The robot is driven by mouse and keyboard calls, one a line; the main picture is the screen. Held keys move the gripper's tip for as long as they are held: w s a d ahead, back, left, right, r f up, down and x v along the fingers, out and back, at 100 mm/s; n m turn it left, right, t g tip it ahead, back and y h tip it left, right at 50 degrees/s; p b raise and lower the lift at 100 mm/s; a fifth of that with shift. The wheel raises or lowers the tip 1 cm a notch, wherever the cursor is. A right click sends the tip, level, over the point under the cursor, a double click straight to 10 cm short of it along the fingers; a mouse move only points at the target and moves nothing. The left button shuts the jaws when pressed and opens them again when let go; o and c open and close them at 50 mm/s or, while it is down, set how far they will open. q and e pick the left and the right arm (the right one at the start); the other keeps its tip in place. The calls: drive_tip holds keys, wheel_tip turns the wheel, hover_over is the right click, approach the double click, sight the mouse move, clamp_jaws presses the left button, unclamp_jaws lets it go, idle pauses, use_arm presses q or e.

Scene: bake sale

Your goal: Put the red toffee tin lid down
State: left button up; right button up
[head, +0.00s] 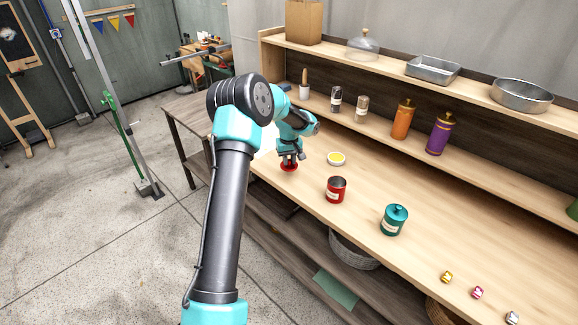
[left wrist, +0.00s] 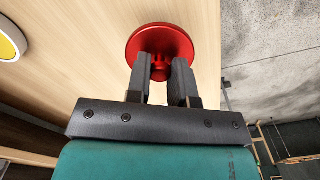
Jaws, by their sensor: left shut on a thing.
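The red toffee tin lid (head: 289,167) is at the left end of the wooden counter in the head view. In the left wrist view the lid (left wrist: 150,38) is a round red disc with a knob between my fingers. My left gripper (head: 289,155) is shut on the knob from above; it also shows in the left wrist view (left wrist: 160,72). The lid is at or very near the counter top; I cannot tell if it touches. The open red tin (head: 337,190) stands upright to the right, without a lid. My right gripper is not in view.
A yellow-topped white round thing (head: 336,158) lies just right of the lid. A lidded teal tin (head: 394,220) and small wrapped sweets (head: 447,277) are farther right on the counter (head: 440,235). The counter's edge is close to the lid. Bottles and pans stand on shelves behind.

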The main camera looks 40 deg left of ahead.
sight(289, 164)
use_arm(q)
drive_tip(key=shift+w+a, duration=0.15)
drive_tip(key=shift+f, duration=1.8)
drive_tip(key=shift+f, duration=0.1)
drive_tip(key=o, duration=0.9)
drive_tip(key=shift+c, duration=0.2)
wheel_tip(289, 164, up, 12)
drive_tip(key=shift+r, duration=0.1)
drive_tip(key=shift+a, duration=0.15)
